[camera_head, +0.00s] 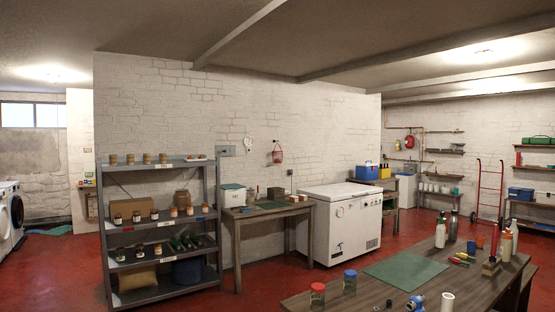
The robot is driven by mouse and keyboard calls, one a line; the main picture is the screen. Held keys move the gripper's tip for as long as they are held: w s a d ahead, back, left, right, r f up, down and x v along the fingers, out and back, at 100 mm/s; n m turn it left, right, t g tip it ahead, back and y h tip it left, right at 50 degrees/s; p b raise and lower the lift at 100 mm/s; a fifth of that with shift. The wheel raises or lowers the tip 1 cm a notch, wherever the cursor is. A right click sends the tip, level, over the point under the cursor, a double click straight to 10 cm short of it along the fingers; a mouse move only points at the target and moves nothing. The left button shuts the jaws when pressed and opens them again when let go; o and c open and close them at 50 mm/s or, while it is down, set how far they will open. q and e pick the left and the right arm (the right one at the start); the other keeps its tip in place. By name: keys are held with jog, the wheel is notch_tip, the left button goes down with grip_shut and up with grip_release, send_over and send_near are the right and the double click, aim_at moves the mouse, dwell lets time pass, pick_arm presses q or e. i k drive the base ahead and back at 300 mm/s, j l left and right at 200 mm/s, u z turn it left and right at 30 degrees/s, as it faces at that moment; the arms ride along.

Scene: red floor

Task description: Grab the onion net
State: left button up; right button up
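A small reddish net bag (277,155), which looks like the onion net, hangs from a hook on the white brick wall. It hangs above the back of a wooden side table, left of the white chest freezer. It is too small in view to tell what is in it. Neither of my grippers shows in the head view.
Below the net stands the wooden table (236,284) with boxes and a green mat. A grey shelf (151,252) with jars is to its left, the chest freezer (326,232) to its right. A workbench (336,302) with jars and bottles fills the lower right. Red floor (255,286) lies between.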

aim_at(276, 161)
jog(key=i+u, duration=0.15)
jog(key=i, duration=0.3)
jog(key=i+l+u, duration=0.2)
jog(key=i, duration=0.25)
jog(key=i+u, duration=0.15)
jog(key=i, duration=0.25)
jog(key=i+l+u, duration=0.15)
jog(key=i, duration=0.3)
jog(key=i+j, duration=0.1)
jog(key=i, duration=0.95)
jog(key=i+j, duration=0.15)
jog(key=i, duration=0.9)
jog(key=i+l+z, duration=0.2)
jog(key=i+z, duration=0.5)
jog(key=z, duration=0.2)
jog(key=i+z, duration=0.45)
jog(key=i+j+z, duration=0.15)
jog(key=z, duration=0.25)
jog(key=i+z, duration=0.4)
jog(key=i, duration=0.6)
jog(key=i+l+u, duration=0.1)
jog(key=i+u, duration=0.15)
jog(key=u, duration=0.15)
jog(key=i+l+u, duration=0.2)
jog(key=u, duration=0.15)
jog(key=i+l+u, duration=0.5)
jog(key=u, duration=0.25)
jog(key=l, duration=0.1)
